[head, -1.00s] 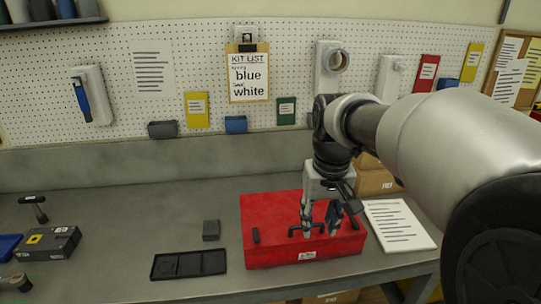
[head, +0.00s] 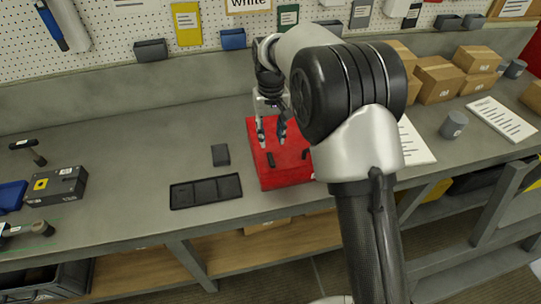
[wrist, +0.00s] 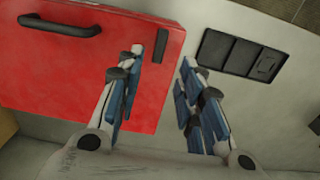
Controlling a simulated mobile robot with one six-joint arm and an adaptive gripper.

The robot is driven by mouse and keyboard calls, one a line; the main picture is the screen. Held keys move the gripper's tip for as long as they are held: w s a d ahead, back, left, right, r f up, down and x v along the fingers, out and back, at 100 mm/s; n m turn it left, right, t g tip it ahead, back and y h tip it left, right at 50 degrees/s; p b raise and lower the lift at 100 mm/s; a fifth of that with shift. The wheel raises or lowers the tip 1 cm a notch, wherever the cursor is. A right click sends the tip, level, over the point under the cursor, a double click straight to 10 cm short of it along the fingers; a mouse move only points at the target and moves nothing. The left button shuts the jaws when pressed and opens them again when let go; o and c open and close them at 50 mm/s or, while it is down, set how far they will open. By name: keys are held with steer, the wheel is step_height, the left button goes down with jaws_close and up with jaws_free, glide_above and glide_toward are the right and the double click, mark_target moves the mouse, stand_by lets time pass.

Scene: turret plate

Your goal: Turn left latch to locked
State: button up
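The red case (head: 256,131) stands on the bench, its right part hidden behind my arm. Its left latch is a short dark bar (head: 271,159) near the front left; in the wrist view this bar (wrist: 161,45) lies crosswise to the dark handle (wrist: 60,24). Part of the handle (head: 305,154) shows beside my arm in the head view. My gripper (head: 272,142) is open and empty, pointing down over the left part of the case. In the wrist view my spread fingertips (wrist: 162,57) lie either side of the latch; I cannot tell whether they touch it.
A dark compartment tray (head: 205,191) and a small grey block (head: 220,154) are on the bench left of the case. A printed sheet (head: 414,146) lies to its right. Cardboard boxes (head: 438,79) stand at the back right.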

mark_target(271, 158)
step_height(271, 158, down, 10)
steer(key=shift+r+b, duration=0.15)
steer(key=shift+b, duration=0.3)
jaws_close()
